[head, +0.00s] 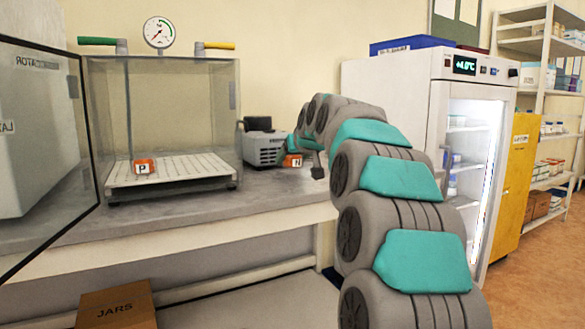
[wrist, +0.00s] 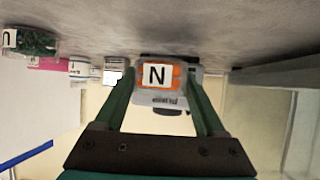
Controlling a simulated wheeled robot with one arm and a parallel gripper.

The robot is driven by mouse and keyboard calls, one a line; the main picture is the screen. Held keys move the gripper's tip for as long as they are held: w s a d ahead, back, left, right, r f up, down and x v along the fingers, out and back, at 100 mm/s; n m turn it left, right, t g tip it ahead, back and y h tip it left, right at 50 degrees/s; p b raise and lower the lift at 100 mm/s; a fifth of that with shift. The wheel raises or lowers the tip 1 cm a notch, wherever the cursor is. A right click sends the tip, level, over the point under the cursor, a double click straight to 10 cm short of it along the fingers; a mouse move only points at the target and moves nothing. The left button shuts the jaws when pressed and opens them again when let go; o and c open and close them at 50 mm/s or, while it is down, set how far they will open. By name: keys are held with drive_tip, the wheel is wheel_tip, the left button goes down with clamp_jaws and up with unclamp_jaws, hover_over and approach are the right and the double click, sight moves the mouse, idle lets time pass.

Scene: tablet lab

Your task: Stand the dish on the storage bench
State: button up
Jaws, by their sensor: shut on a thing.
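A small orange dish with a white N label (wrist: 157,75) sits between the two dark green fingers of my gripper (wrist: 160,85) in the wrist view. The gripper is shut on it. In the head view the N dish (head: 292,161) shows small, in front of the right end of a grey pump, with my gripper (head: 304,146) just above it and partly hidden by my arm. I cannot tell if the dish touches the bench. A similar orange piece with a P label (head: 145,167) sits on the white perforated plate inside the clear chamber. The grey bench (head: 265,195) runs below them.
The clear chamber (head: 185,110) has its door (head: 45,130) swung open at left. The grey pump (head: 265,148) stands beside it. A lit fridge (head: 400,85) stands right, with a yellow cabinet (head: 518,170) and shelves beyond. A JARS box (head: 115,308) is below the bench.

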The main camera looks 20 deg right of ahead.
drive_tip(key=shift+f, duration=1.35)
drive_tip(key=shift+f, duration=0.15)
drive_tip(key=o, duration=1.4)
drive_tip(key=shift+c, duration=0.2)
drive_tip(key=shift+r, duration=0.25)
drive_tip(key=v, duration=1.2)
drive_tip(key=shift+b, duration=0.4)
